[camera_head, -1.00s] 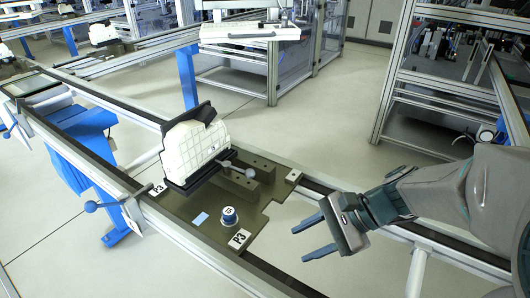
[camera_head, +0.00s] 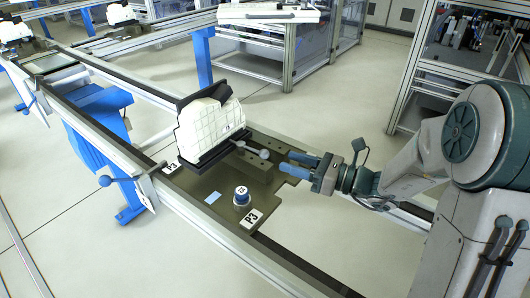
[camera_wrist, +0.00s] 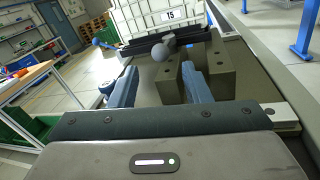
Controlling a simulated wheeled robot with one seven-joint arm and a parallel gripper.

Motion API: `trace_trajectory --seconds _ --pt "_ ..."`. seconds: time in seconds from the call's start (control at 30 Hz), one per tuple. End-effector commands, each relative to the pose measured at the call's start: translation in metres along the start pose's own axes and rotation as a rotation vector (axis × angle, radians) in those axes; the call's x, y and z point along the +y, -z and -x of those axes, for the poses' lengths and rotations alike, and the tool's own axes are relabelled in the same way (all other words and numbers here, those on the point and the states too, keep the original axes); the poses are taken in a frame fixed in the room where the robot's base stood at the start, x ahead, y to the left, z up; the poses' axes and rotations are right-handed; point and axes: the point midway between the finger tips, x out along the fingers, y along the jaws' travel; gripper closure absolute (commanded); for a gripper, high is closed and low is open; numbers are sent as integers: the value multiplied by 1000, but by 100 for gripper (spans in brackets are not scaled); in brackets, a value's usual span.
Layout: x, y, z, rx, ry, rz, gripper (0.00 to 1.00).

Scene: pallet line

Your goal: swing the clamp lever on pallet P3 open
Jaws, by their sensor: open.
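Pallet P3 (camera_head: 205,187) is a dark plate on the conveyor rails, with white P3 labels. A white block-shaped part (camera_head: 210,128) stands on it in a black holder. The clamp lever (camera_head: 252,149), a grey arm with ball ends, lies beside the holder's base and points toward my gripper. My gripper (camera_head: 302,163) is open and empty, just right of the lever's ball end. In the wrist view the lever's grey ball (camera_wrist: 161,52) shows between and beyond my blue fingers (camera_wrist: 160,90), apart from them.
Dark blocks (camera_head: 262,166) on the pallet stand close to the lever and my fingers. A blue-topped knob (camera_head: 241,196) rises near the pallet's front. Another ball-ended lever (camera_head: 106,181) sits on the outer rail at left.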

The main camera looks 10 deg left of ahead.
Motion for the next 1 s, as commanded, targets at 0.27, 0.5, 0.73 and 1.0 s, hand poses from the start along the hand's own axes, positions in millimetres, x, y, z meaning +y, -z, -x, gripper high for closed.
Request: trace_trajectory --seconds 0.27,0.5,0.73,1.0 --pt "1 0 -57 1 -3 0 56" --pt "0 0 -80 1 0 0 56" --pt "0 0 -83 1 1 1 56" --pt "0 0 -83 1 1 1 100"
